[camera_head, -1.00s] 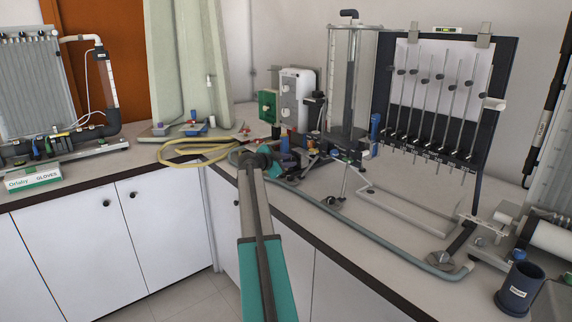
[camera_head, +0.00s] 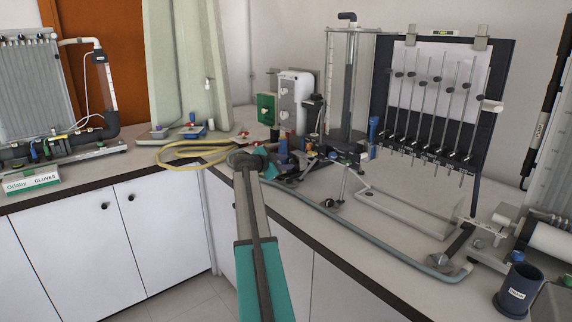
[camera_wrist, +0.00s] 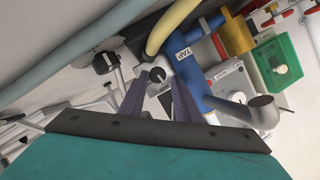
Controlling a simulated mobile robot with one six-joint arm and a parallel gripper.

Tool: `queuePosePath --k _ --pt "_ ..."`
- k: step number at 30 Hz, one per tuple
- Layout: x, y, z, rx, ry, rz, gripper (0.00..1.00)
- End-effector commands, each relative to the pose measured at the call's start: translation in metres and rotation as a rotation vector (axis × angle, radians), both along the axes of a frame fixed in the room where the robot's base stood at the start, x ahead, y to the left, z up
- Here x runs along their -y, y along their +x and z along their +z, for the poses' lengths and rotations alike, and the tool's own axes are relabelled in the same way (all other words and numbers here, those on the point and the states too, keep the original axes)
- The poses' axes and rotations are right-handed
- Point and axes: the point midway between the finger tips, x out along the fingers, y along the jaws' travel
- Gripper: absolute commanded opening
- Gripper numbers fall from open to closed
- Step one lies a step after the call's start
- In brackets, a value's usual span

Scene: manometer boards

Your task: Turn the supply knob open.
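In the wrist view a small dark round knob (camera_wrist: 157,75) on a pale fitting lies between the tips of my gripper (camera_wrist: 158,98). I cannot tell for sure that it is the supply knob. The two ridged fingers are apart, one on each side of the fitting, and I cannot tell whether they touch it. A blue pipe (camera_wrist: 190,75) labelled TAP runs just right of the fingers. In the head view my gripper (camera_head: 254,157) reaches the counter's front edge by the cluttered fittings; its fingers and the knob are hard to make out there.
A second black knob (camera_wrist: 105,62) stands left of the fingers. A yellow hose (camera_head: 178,165) and a grey hose (camera_head: 345,222) lie along the counter. A green box (camera_head: 266,109) and the manometer board (camera_head: 497,100) stand behind. The counter's dark edge (camera_head: 300,235) runs beside my arm.

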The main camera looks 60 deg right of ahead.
Motion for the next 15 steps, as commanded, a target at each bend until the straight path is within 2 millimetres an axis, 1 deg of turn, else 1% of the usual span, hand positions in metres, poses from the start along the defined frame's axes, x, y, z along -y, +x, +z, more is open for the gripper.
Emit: queuePosePath --k 5,15 --pt "-0.023 0.0 0.005 0.0 0.001 -0.001 0.3" --pt "-0.075 0.005 0.021 -0.001 0.002 -0.002 0.3"
